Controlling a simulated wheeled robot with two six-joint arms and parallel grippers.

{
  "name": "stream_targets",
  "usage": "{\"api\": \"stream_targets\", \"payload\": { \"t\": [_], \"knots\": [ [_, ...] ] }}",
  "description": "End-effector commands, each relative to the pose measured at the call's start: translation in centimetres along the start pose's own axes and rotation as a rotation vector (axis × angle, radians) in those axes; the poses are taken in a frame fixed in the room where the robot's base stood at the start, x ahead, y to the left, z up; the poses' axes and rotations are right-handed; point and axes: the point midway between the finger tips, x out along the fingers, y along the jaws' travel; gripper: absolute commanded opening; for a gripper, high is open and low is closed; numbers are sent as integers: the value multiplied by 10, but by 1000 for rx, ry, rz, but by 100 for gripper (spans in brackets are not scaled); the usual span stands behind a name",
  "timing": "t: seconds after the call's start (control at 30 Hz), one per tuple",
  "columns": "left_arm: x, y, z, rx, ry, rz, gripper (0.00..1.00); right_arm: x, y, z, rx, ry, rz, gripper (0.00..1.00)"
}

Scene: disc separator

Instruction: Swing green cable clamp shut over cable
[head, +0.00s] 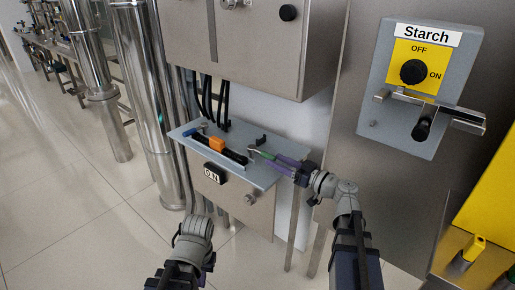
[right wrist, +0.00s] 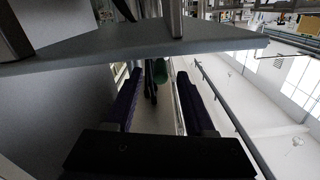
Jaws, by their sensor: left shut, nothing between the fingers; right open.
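The green-tipped clamp lever (head: 264,153) is at the right end of a grey ledge, slanting above it. A green piece (right wrist: 161,70) also shows between my fingers in the right wrist view. My right gripper (head: 279,159) is open at the lever's green end; its two purple fingers (right wrist: 159,80) lie apart on either side of the green piece. I cannot tell whether they touch it. The black cable (head: 235,156) lies along the ledge, left of the lever. Of my left arm, only links show at the bottom; its fingers are hidden.
The grey ledge (head: 181,134) also carries an orange block (head: 217,143) and a blue-handled part (head: 194,130). A steel cabinet (head: 250,45) hangs above. A Starch switch panel (head: 425,85) is at the right. Steel pipes (head: 150,100) stand left; open floor lies beyond.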

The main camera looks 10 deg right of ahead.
Motion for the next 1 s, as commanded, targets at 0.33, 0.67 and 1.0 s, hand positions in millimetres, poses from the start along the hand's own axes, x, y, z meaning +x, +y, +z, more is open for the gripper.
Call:
{"api": "stream_targets", "payload": {
  "t": [0.33,0.67,1.0],
  "knots": [
    [0,0,0,0,0,0,0,26,0,0,0,-1,-4,55],
    [0,0,0,0,0,0,0,70,0,0,0,-1,-2,55],
    [0,0,0,0,0,0,0,78,0,0,0,-1,0,55]
  ]
}}
